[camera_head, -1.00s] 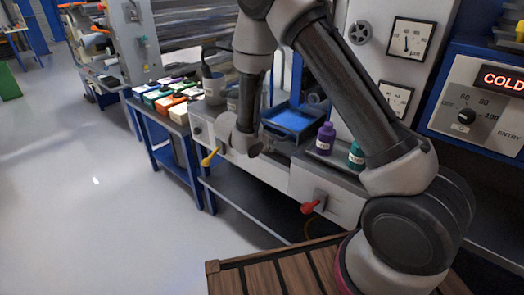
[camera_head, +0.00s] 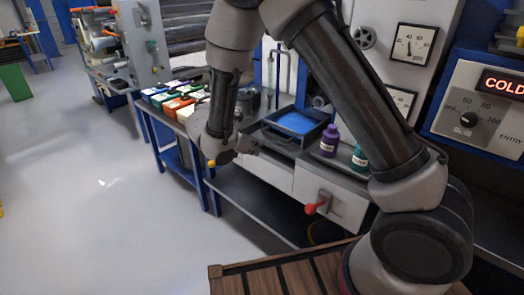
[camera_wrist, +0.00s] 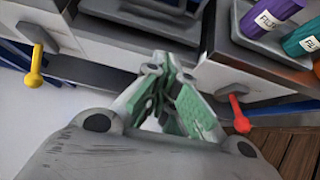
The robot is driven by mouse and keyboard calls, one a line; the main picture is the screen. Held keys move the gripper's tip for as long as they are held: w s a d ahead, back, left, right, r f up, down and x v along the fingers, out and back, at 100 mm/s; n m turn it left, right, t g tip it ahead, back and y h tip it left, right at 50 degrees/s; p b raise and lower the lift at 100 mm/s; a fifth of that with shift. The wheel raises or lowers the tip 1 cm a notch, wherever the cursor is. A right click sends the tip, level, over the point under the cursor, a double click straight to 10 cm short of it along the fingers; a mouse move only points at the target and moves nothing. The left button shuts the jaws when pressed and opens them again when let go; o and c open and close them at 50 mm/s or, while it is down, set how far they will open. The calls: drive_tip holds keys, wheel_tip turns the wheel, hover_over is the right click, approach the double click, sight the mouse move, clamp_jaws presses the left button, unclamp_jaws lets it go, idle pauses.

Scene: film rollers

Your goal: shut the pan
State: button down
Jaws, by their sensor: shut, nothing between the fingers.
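A tray with a blue inside (camera_head: 297,122) sits on the grey bench beside two bottles. I cannot tell for certain whether it is the pan. A red-handled lever (camera_head: 312,207) is on the pale bench front; it also shows at right in the wrist view (camera_wrist: 239,117). A yellow-handled lever (camera_wrist: 35,70) is at left there; in the head view only its yellow tip (camera_head: 212,163) shows beside my wrist. My gripper (camera_wrist: 163,70) is shut and empty, in front of the bench between the two levers.
A purple bottle (camera_head: 329,140) and a teal bottle (camera_head: 360,157) stand right of the blue tray. Several coloured boxes (camera_head: 178,98) stand on a blue table at left. A wooden slatted top (camera_head: 270,280) is in front. The floor at left is open.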

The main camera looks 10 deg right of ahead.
drive_tip(key=d+r, duration=0.2)
drive_tip(key=d, duration=0.5)
drive_tip(key=x, duration=0.8)
drive_tip(key=shift+d+f, duration=0.2)
drive_tip(key=shift+f, duration=0.2)
drive_tip(key=w+d, duration=0.2)
drive_tip(key=shift+d+f, duration=0.25)
drive_tip(key=shift+d, duration=0.15)
drive_tip(key=shift+w+d, duration=0.35)
drive_tip(key=shift+d, duration=0.05)
drive_tip(key=w+d, duration=0.2)
drive_tip(key=d, duration=0.1)
drive_tip(key=w+d, duration=0.2)
drive_tip(key=d, duration=0.1)
drive_tip(key=w+d, duration=0.3)
drive_tip(key=shift+d, duration=0.3)
drive_tip(key=shift+w+d+r, duration=0.1)
drive_tip(key=shift+w+d, duration=0.05)
drive_tip(key=shift+d, duration=0.15)
